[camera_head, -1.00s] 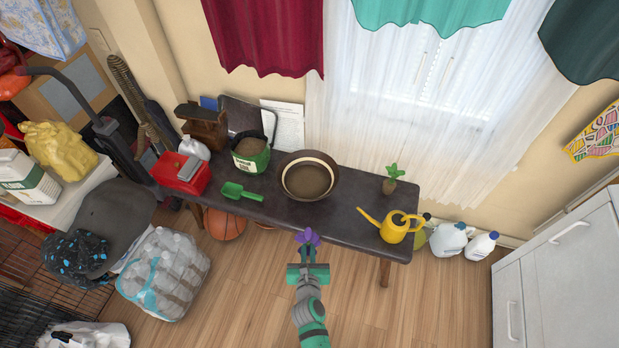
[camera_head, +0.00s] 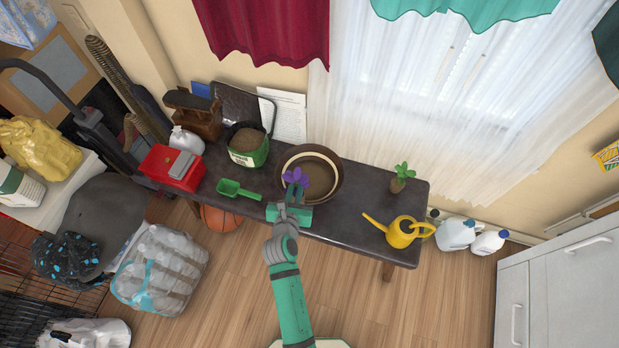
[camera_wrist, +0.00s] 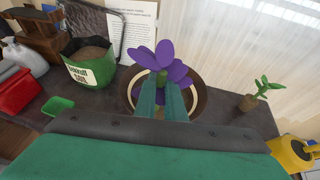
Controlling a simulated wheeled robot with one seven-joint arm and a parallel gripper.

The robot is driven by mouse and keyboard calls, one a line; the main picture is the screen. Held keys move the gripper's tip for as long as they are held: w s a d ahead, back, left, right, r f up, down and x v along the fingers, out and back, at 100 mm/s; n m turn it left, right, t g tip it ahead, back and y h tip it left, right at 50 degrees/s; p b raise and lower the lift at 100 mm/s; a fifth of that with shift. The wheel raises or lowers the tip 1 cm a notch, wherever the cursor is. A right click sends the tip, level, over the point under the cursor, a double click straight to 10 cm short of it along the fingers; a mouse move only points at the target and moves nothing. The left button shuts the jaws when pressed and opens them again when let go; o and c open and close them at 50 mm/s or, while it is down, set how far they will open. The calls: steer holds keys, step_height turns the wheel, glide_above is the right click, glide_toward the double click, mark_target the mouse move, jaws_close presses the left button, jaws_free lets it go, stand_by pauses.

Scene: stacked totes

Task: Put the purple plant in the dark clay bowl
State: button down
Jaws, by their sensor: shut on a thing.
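The purple plant (camera_head: 296,177) is held at the tip of my gripper (camera_head: 292,192), over the near left part of the dark clay bowl. In the wrist view the purple plant (camera_wrist: 163,62) stands up between the fingertips of my gripper (camera_wrist: 162,84), which are shut on its green stem. The dark clay bowl (camera_head: 333,163) has a pale inner ring and brown soil inside. It stands on the table by the wall. In the wrist view the bowl (camera_wrist: 200,103) lies behind and below the plant, partly hidden by my fingers. I cannot tell whether the plant touches the soil.
On the dark table (camera_head: 345,217), a green soil bag (camera_head: 248,148) and green scoop (camera_head: 237,188) are left of the bowl. A red box (camera_head: 172,168) is farther left. A small potted green plant (camera_head: 402,178) and a yellow watering can (camera_head: 400,232) are at right.

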steer(key=w+d+f, duration=0.4)
steer(key=w+f, duration=0.8)
steer(key=w, duration=0.1)
steer(key=shift+w+d+f, duration=0.2)
steer(key=shift+f, duration=0.2)
steer(key=c, duration=1.8)
jaws_free()
steer(key=shift+f, duration=0.15)
steer(key=shift+c, duration=0.2)
